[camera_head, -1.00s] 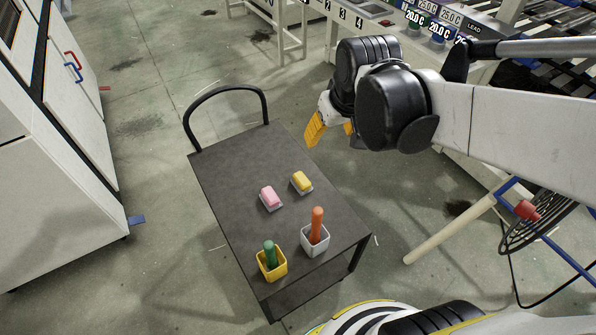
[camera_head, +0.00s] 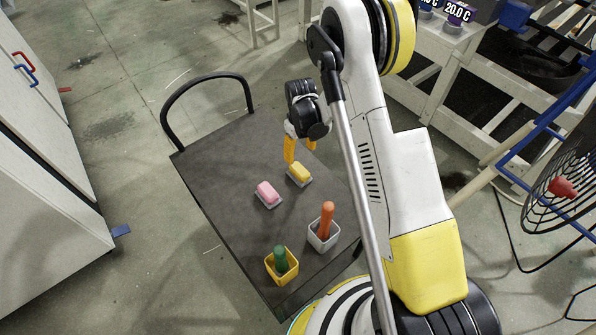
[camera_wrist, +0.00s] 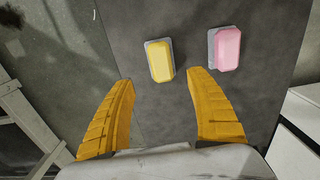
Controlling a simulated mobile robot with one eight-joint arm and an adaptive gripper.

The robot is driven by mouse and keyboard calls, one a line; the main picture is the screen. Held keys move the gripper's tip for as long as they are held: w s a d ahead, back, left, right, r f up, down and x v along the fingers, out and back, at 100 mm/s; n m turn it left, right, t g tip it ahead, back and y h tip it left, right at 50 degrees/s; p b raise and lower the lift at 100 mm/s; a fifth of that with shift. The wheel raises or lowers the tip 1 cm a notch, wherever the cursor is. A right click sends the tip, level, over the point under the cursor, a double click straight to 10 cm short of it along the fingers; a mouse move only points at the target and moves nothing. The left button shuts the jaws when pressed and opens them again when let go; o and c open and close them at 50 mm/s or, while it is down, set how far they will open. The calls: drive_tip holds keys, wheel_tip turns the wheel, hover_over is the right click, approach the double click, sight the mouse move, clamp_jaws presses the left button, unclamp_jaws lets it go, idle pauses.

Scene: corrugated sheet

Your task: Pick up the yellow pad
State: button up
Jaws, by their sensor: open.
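The yellow pad (camera_head: 300,173) lies on a small grey base on the dark cart top (camera_head: 225,205), right of the pink pad (camera_head: 267,192). In the wrist view the yellow pad (camera_wrist: 160,61) is ahead of my fingertips, roughly in line with the gap between them, and the pink pad (camera_wrist: 227,48) is to its right. My gripper (camera_head: 301,147) is open and empty, with its orange fingers pointing down just behind and above the yellow pad. The fingers also show in the wrist view (camera_wrist: 160,82), apart from the pad.
A grey cup (camera_head: 323,238) with an orange stick and a yellow cup (camera_head: 281,268) with a green stick stand at the cart's near end. A black handle (camera_head: 205,78) arches over the far end. A fan (camera_head: 561,190) stands at the right.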

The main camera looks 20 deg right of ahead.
sight(299, 169)
wheel_tip(299, 169, down, 10)
drive_tip(key=b, duration=0.5)
drive_tip(key=shift+a+f, duration=0.1)
drive_tip(key=shift+f, duration=0.15)
drive_tip(key=shift+r, duration=0.1)
drive_tip(key=shift+c, duration=0.5)
drive_tip(key=c, duration=1.2)
